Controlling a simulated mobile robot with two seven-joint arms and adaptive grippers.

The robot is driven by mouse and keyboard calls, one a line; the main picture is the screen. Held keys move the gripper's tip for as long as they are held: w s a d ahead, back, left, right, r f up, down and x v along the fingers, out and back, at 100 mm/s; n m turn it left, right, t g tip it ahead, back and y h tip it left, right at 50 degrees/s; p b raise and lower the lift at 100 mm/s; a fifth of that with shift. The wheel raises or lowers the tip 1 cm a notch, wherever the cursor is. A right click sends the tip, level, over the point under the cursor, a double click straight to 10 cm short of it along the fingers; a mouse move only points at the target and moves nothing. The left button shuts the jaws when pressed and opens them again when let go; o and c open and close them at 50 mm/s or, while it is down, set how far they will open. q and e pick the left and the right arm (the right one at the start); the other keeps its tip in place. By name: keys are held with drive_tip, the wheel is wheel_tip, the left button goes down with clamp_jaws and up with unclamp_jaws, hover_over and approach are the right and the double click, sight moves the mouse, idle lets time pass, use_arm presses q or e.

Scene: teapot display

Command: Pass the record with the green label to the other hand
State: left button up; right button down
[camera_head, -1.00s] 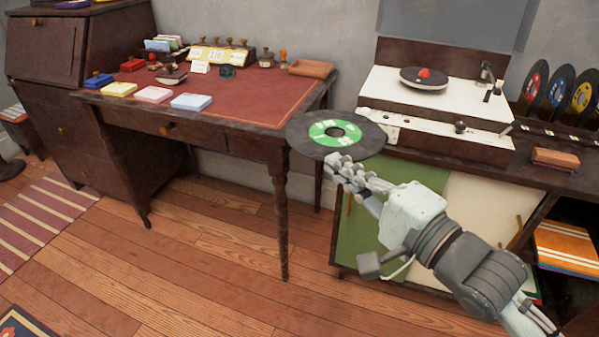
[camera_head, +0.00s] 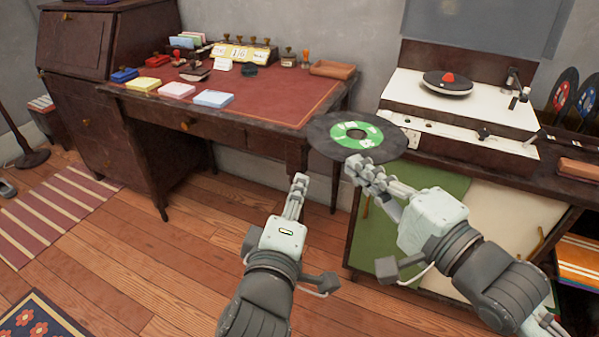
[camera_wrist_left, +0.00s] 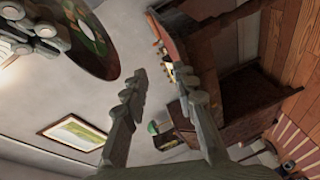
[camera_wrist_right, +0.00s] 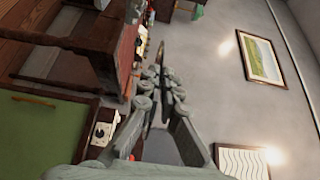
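The black record with the green label (camera_head: 368,143) is held up in front of the gap between desk and turntable. My right gripper (camera_head: 358,166) is shut on its near edge. In the right wrist view the record (camera_wrist_right: 162,58) is seen nearly edge-on between the right fingertips (camera_wrist_right: 160,84). My left gripper (camera_head: 300,182) is to the left of the record and lower in the picture, empty and apart from it. In the left wrist view its fingertips (camera_wrist_left: 161,80) are spread, with the record (camera_wrist_left: 97,62) up to the left beside my right fingers (camera_wrist_left: 35,32).
A desk (camera_head: 270,105) with stationery stands behind on the left. A turntable (camera_head: 460,100) stands on a cabinet (camera_head: 440,190) to the right, with other records (camera_head: 565,92) at its right.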

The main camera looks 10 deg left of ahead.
sight(313, 130)
use_arm(q)
wheel_tip(313, 130, up, 7)
drive_tip(key=s+n+t, duration=0.1)
drive_tip(key=s+n, duration=0.1)
drive_tip(key=n, duration=0.1)
drive_tip(key=w, duration=0.4)
drive_tip(key=w+d, duration=0.1)
drive_tip(key=w, duration=0.7)
drive_tip(key=shift+d+f, duration=0.2)
drive_tip(key=shift+f, duration=0.1)
drive_tip(key=shift+c, duration=0.5)
clamp_jaws()
use_arm(e)
drive_tip(key=c, duration=1.6)
unclamp_jaws()
drive_tip(key=shift+c, duration=0.2)
